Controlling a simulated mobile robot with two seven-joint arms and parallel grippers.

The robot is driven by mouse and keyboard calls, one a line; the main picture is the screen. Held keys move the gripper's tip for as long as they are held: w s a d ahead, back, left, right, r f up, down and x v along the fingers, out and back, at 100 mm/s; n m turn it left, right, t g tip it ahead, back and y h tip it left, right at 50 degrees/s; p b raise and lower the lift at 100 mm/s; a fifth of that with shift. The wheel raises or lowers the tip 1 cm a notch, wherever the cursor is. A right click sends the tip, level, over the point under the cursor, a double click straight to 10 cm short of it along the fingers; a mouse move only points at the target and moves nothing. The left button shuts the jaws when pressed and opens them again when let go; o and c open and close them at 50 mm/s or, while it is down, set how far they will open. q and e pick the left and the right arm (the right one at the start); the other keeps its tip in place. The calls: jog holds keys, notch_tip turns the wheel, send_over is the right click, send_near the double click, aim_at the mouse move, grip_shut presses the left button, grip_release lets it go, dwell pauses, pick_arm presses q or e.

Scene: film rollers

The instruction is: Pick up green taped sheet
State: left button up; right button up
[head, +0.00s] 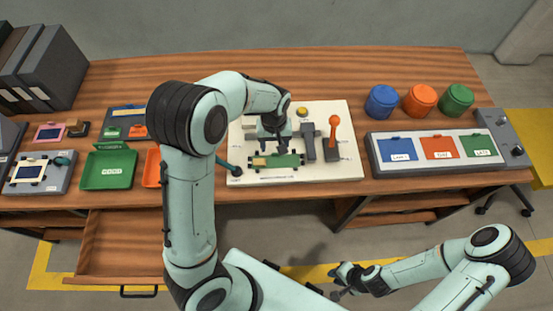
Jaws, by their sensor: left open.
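A small green piece (288,161) with a tan patch at its left end lies on the white board (335,171) at the table's middle; it looks like the green taped sheet, though its tape is too small to make out. My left gripper (274,147) is open and points down just above and behind this green piece. Whether its fingers touch the piece cannot be told. My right gripper (338,290) hangs low in front of the table, away from the board; its fingers are too small to read.
An orange-knobbed lever (333,130) stands close right of my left gripper. A panel with blue, orange and green plates (432,147) and three lidded jars (419,99) are at the right. Green (108,169) and orange trays are at the left, above an open drawer (121,245).

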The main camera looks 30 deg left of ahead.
aim_at(276, 153)
pick_arm(q)
jog(key=f, duration=0.2)
jog(key=w+f, duration=0.1)
jog(key=f, duration=0.3)
jog(key=shift+w+a+f, duration=0.2)
jog(key=shift+w+f, duration=0.15)
jog(key=shift+f, duration=0.05)
jog(key=shift+s, duration=0.1)
grip_shut()
